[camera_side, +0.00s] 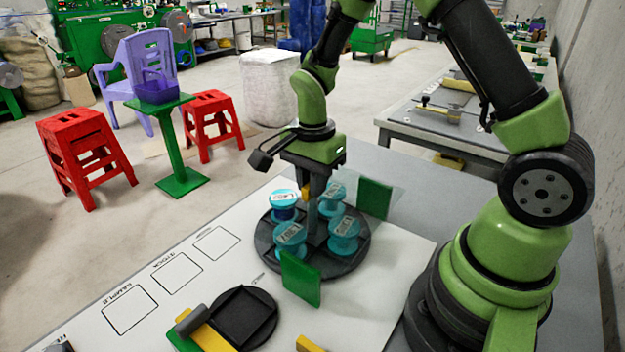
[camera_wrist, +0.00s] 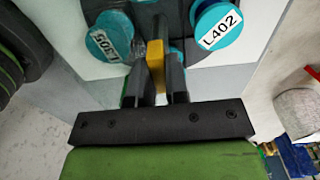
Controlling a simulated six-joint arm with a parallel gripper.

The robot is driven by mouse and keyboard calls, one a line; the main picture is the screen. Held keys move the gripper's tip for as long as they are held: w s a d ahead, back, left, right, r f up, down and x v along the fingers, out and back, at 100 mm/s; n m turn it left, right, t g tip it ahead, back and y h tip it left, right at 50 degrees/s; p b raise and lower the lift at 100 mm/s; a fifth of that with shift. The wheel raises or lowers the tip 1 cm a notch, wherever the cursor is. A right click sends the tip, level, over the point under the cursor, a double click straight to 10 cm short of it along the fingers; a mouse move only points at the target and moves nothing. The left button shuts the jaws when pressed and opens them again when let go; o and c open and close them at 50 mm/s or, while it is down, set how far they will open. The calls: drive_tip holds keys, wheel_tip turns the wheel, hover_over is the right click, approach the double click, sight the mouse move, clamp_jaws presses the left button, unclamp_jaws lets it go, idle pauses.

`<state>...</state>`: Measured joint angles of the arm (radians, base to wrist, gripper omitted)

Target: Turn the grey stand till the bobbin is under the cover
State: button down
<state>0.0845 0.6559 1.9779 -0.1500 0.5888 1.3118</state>
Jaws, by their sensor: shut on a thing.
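The grey stand (camera_side: 264,247) is a dark round turntable on the white board, with several cyan bobbins on it. The back-left bobbin (camera_side: 285,205) shows darker blue winding. The others are the back-right (camera_side: 332,194), front-left (camera_side: 290,238) and front-right (camera_side: 344,232) bobbins. Two green plates (camera_side: 301,280) (camera_side: 375,198) stand at its right side; a faint clear sheet, perhaps the cover, seems to span between them. My gripper (camera_side: 312,215) points down at the stand's middle, shut on its central handle, whose yellow part (camera_wrist: 155,62) shows between the fingers. The wrist view shows label L402 (camera_wrist: 218,27).
A dark round holder (camera_side: 244,318) with a yellow and green block (camera_side: 205,332) lies at the front. Outlined squares (camera_side: 176,273) on the white board at left are empty. The green plates stand close to my gripper.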

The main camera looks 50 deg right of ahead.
drive_tip(key=shift+n, duration=4.5)
drive_tip(key=shift+r+n, duration=0.1)
drive_tip(key=shift+n, duration=4.3)
drive_tip(key=c, duration=1.1)
unclamp_jaws()
